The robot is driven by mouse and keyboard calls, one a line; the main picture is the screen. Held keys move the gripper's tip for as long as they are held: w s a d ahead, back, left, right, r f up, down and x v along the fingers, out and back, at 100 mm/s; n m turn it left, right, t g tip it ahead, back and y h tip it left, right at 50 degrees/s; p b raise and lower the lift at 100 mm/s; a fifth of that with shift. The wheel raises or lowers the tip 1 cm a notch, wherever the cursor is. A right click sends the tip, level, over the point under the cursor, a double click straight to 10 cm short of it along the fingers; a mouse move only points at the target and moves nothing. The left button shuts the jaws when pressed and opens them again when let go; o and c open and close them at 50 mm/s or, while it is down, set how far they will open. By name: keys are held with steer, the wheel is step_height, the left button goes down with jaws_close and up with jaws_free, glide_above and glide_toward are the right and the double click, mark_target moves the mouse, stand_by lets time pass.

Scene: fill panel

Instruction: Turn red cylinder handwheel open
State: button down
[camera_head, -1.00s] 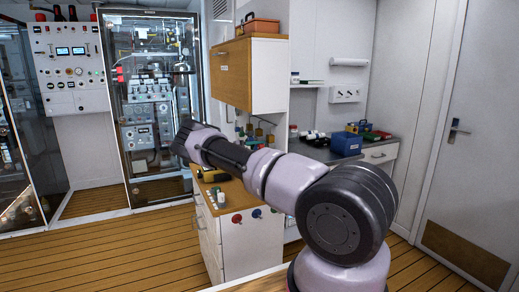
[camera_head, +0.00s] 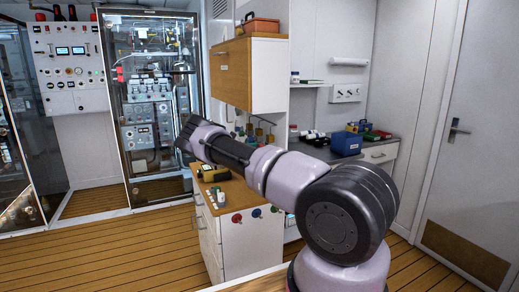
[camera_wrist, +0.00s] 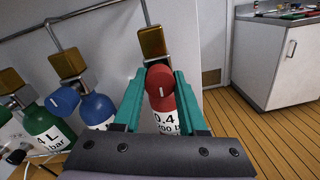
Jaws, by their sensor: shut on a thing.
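The red cylinder (camera_wrist: 166,103) stands in the lower middle of the wrist view, with a white label showing "0.4" and a brass valve block (camera_wrist: 152,43) above it. Its red handwheel (camera_wrist: 159,80) has a white mark on its face. My gripper (camera_wrist: 161,88) has its teal fingers on either side of the handwheel, shut on it. The finger pads partly hide the cylinder's sides. In the head view, the wrist end of my arm is a dark block at the upper left of the arm, and the fingers and cylinder cannot be made out there.
A blue cylinder (camera_wrist: 97,108) with a blue handwheel (camera_wrist: 62,101) and a green cylinder (camera_wrist: 42,122) stand close on the left. Metal pipes run above them. A white cabinet (camera_wrist: 285,58) stands at the right, with bare wooden floor (camera_wrist: 240,115) before it.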

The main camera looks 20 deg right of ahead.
steer(key=shift+n, duration=1)
steer(key=shift+c, duration=2.4)
jaws_free()
steer(key=a, duration=1.1)
